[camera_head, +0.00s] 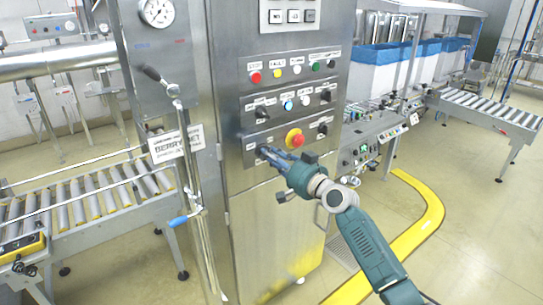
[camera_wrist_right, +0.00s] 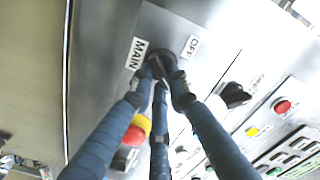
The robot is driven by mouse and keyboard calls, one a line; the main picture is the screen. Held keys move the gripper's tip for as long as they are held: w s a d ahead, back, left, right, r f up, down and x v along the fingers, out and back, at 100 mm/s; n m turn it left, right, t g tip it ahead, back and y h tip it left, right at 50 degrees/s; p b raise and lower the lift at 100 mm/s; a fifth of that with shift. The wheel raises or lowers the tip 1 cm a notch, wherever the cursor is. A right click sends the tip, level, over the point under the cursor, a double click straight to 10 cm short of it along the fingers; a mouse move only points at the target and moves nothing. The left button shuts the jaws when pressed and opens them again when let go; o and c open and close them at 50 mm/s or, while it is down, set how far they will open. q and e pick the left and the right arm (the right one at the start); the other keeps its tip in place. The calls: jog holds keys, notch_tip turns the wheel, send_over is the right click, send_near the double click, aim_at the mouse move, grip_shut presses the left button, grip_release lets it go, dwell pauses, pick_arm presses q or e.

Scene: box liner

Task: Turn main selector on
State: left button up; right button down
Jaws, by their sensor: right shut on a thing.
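The main selector (camera_wrist_right: 163,63) is a dark round knob on the steel panel, between the labels MAIN and OFF in the wrist view. My right gripper (camera_wrist_right: 160,76) has its blue fingers closed around it, and they hide much of the knob. Its exact turn angle cannot be told. In the head view my right gripper (camera_head: 265,152) reaches the lower left of the control panel (camera_head: 278,147) and covers the selector there. My left gripper is not in view.
A red emergency button with a yellow collar (camera_head: 294,138) sits just right of my gripper. Other black selectors and coloured buttons are above.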

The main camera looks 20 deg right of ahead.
jog(key=shift+m, duration=0.5)
jog(key=c, duration=1.7)
grip_release()
jog(key=shift+o, duration=0.2)
jog(key=shift+s+d, duration=0.1)
jog(key=v, duration=1.1)
jog(key=shift+s, duration=0.4)
jog(key=shift+d, duration=0.1)
